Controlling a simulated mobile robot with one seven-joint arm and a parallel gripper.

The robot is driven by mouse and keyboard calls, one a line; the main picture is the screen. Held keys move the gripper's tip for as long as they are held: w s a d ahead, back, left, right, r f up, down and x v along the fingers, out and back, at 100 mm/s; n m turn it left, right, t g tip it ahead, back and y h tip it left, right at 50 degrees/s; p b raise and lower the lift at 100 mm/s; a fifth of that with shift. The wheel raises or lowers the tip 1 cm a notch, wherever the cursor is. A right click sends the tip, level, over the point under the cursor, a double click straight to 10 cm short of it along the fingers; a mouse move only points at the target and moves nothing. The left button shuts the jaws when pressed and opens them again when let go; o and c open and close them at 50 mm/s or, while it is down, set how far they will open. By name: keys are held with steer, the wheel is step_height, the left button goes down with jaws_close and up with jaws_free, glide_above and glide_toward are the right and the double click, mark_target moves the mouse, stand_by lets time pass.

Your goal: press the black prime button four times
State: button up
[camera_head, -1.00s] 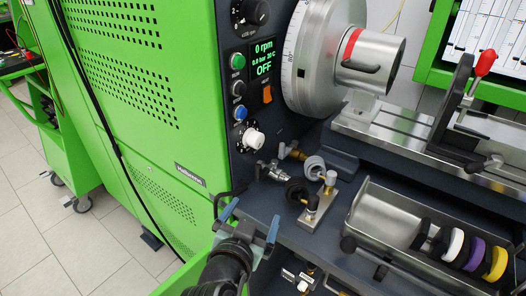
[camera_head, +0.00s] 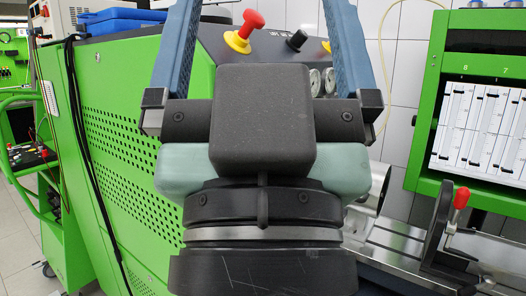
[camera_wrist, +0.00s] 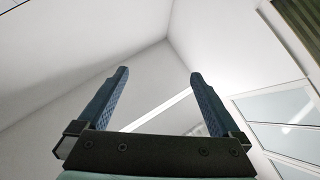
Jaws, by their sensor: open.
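My gripper (camera_head: 264,12) is large in the middle of the head view, pointing up, with its two blue fingers spread apart and nothing between them. In the wrist view my gripper (camera_wrist: 158,74) is also open and empty, facing the white ceiling and walls. The green pump testbench (camera_head: 105,140) stands behind my gripper.
A red-handled clamp (camera_head: 461,198) and a green-framed measuring-tube panel (camera_head: 485,135) are at the right. A green cart (camera_head: 60,215) stands left.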

step_height(320, 180, up, 6)
steer(key=p, duration=0.4)
